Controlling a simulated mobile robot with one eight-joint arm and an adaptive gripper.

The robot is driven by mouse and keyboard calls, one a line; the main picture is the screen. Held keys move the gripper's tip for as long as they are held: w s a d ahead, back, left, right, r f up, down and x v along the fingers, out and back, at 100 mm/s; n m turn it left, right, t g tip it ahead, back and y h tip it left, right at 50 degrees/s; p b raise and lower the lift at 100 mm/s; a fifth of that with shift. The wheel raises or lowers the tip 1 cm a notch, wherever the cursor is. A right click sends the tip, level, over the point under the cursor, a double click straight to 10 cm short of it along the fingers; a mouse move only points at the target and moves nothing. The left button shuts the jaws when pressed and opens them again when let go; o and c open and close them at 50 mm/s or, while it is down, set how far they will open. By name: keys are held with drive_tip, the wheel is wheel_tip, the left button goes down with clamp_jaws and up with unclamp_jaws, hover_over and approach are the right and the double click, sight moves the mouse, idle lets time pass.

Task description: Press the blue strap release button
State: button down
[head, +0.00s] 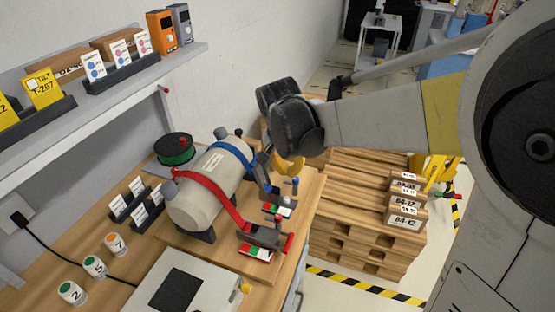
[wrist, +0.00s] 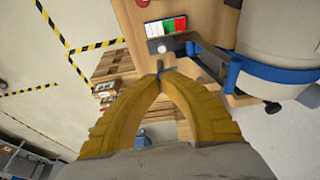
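A grey cylinder (head: 205,195) lies on the wooden bench, crossed by a red strap (head: 215,192) and a blue strap (head: 236,148). The blue strap also shows in the wrist view (wrist: 285,75). Its dark buckle (head: 270,187) stands over a red, green and white label (head: 279,210). A small blue button-like part (head: 295,182) is at the buckle's right end. My gripper's yellow fingers (head: 290,166) are just above it. In the wrist view, the fingertips (wrist: 161,75) come together with nothing held, close to the buckle's end. Contact with the button cannot be told.
The red strap's buckle (head: 264,236) stands nearer, with its own label. A green spool (head: 174,150) is behind the cylinder. A white box (head: 190,285) is in front. Stacked pallets (head: 365,205) bearing small boxes stand right of the bench. A shelf (head: 130,75) is at upper left.

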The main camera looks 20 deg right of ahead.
drive_tip(key=b+x, duration=0.1)
drive_tip(key=x, duration=0.2)
drive_tip(key=b+x, duration=0.1)
drive_tip(key=x, duration=0.3)
drive_tip(key=b+x, duration=0.2)
drive_tip(key=x, duration=0.1)
drive_tip(key=shift+s+a+f, duration=0.15)
drive_tip(key=shift+s+f, duration=0.05)
drive_tip(key=shift+f, duration=0.15)
drive_tip(key=shift+f+b, duration=0.35)
drive_tip(key=shift+f, duration=0.4)
wheel_tip(320, 180, down, 2)
drive_tip(key=shift+f+b, duration=0.1)
drive_tip(key=shift+b, duration=0.55)
wheel_tip(320, 180, up, 5)
drive_tip(key=p, duration=0.4)
drive_tip(key=p+v, duration=0.3)
drive_tip(key=v, duration=0.6)
